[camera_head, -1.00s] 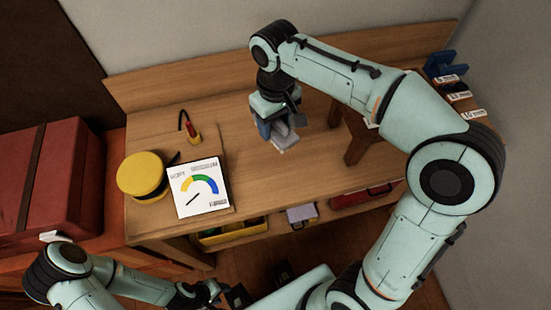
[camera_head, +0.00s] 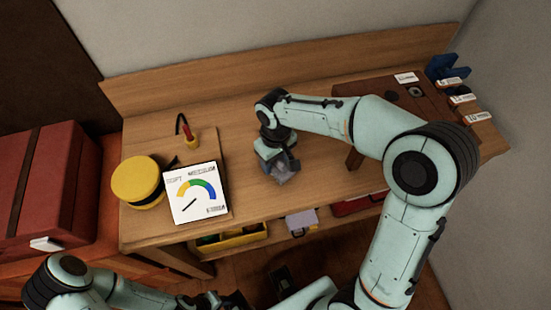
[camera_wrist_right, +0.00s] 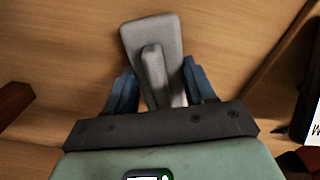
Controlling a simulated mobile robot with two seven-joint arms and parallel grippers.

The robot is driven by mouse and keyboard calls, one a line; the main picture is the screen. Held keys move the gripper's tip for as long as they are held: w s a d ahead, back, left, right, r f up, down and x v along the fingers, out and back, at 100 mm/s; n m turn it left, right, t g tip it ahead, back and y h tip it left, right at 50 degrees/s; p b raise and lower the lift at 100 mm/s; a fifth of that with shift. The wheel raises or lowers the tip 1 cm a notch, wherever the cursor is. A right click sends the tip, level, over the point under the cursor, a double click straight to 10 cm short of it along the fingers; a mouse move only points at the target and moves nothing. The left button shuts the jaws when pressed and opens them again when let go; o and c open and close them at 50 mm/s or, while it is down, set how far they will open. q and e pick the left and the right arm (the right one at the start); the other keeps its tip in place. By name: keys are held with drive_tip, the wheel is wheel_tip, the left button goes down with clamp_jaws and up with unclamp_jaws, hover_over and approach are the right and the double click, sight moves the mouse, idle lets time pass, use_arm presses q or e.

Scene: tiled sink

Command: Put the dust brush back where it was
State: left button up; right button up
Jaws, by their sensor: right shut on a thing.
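The dust brush appears to be the grey block with a raised grip (camera_wrist_right: 150,35) between the blue fingers of my right gripper (camera_wrist_right: 159,85) in the right wrist view. The gripper is shut on its grip. In the head view, my right gripper (camera_head: 283,168) points down over the middle front of the wooden bench (camera_head: 240,115), with the grey brush (camera_head: 287,177) partly hidden below it. I cannot tell whether the brush touches the bench. My left gripper (camera_head: 228,301) is at the bottom edge, partly cut off, and its fingers are unclear.
A white dial card (camera_head: 197,192), a yellow-and-black round item (camera_head: 136,180) and a red-yellow tool (camera_head: 191,138) are at left. A yellow bin (camera_head: 232,236) is below the bench. Bare wood surrounds my right gripper.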

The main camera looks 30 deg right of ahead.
drive_tip(key=shift+f, duration=0.2)
drive_tip(key=o, duration=1.2)
drive_tip(key=shift+r, duration=0.1)
drive_tip(key=shift+r, duration=0.35)
wheel_tip(320, 180, up, 12)
drive_tip(key=p, duration=0.2)
drive_tip(key=shift+f, duration=0.2)
